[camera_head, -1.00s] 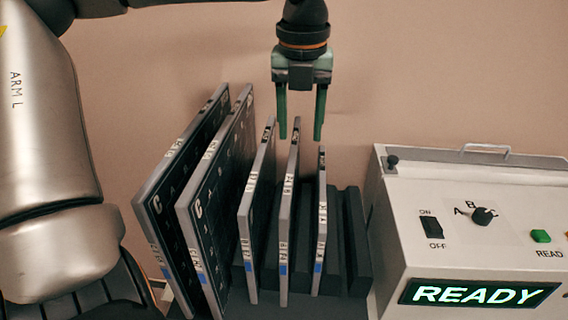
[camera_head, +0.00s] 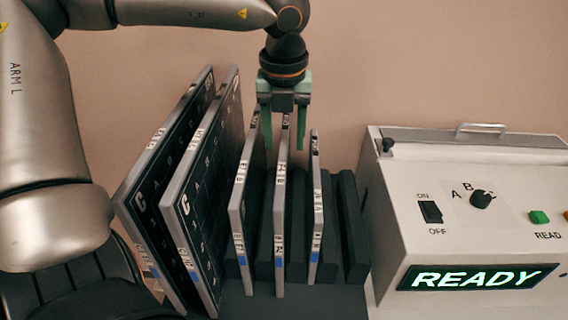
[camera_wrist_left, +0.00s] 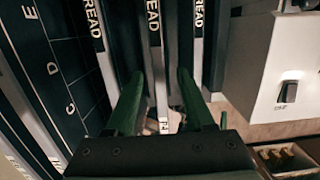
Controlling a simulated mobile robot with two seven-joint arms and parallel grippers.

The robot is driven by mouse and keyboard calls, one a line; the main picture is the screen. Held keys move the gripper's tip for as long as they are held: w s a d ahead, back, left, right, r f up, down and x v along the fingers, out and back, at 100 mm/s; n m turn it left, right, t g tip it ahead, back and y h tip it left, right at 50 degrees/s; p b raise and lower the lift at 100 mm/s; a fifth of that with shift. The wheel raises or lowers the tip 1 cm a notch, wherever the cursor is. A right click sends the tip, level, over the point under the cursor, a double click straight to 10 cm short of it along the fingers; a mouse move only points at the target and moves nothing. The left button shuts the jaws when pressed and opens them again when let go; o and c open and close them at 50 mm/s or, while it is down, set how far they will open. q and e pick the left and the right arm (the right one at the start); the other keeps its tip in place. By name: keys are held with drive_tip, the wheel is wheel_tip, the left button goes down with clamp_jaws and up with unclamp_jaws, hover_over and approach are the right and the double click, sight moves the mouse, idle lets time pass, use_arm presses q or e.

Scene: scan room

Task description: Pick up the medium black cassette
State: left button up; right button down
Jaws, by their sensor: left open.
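Several upright cassettes with grey edges and dark faces stand in a black rack (camera_head: 355,230). Two medium-sized ones stand in the middle, a left one (camera_head: 238,222) and a right one (camera_head: 280,215); the frames do not settle which the task means. My left gripper (camera_head: 284,146) is open and points down at the upper part of the right one, with a finger to each side of it in the head view. In the left wrist view that cassette's labelled edge (camera_wrist_left: 155,45) shows between the fingers of my left gripper (camera_wrist_left: 157,78). Contact cannot be told. My right gripper is not in view.
Two large cassettes (camera_head: 150,190) (camera_head: 195,215) lean at the left of the rack, and a small one (camera_head: 316,210) stands right of the medium ones. Gaps between cassettes are narrow. A white reader box (camera_head: 400,170) with a lit READY display (camera_head: 478,278) stands at the right.

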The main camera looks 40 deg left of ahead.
use_arm(q)
drive_tip(key=f, duration=0.4)
drive_tip(key=shift+w+a+f, duration=0.15)
drive_tip(key=shift+w+f, duration=0.05)
drive_tip(key=shift+f, duration=0.1)
clamp_jaws()
drive_tip(key=shift+r, duration=0.15)
idle(1.0)
